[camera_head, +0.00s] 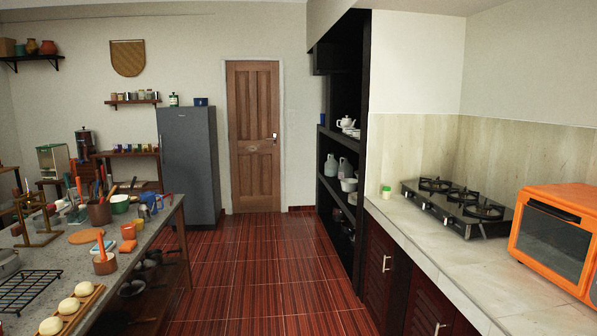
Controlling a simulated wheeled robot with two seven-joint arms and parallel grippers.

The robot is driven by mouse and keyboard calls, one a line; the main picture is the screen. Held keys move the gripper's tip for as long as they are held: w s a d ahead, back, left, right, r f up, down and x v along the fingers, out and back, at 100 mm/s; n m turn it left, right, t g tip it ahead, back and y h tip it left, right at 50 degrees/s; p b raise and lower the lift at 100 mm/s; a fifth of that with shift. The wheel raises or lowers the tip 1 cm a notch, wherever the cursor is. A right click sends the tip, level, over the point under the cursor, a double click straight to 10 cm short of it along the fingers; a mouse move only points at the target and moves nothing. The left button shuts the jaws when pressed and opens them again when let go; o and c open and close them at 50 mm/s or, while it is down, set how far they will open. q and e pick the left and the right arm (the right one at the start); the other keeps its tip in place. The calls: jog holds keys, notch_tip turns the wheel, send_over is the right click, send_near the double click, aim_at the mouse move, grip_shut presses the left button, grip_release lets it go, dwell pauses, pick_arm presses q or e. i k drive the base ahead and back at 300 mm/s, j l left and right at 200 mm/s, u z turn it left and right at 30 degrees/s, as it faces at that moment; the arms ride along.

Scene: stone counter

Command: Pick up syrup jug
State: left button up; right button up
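I cannot tell for sure which thing is the syrup jug. Two pale grey jugs, a left one (331,166) and a right one (345,168), stand upright side by side on a middle level of the black shelf unit, some way off. Neither of my grippers shows in the head view.
The left counter is crowded with utensils, wooden stands, a black rack (28,290) and a board of pale buns (68,306). On the right a counter holds a gas stove (455,203) and an orange oven (556,235). The red tiled floor (262,270) between is clear.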

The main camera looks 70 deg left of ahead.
aim_at(345, 169)
jog(key=u, duration=2)
jog(key=i+j+u, duration=0.25)
jog(key=i, duration=0.45)
jog(key=i+u, duration=0.25)
jog(key=i, duration=2.3)
jog(key=i+j, duration=0.1)
jog(key=i, duration=3.55)
jog(key=l+z, duration=0.05)
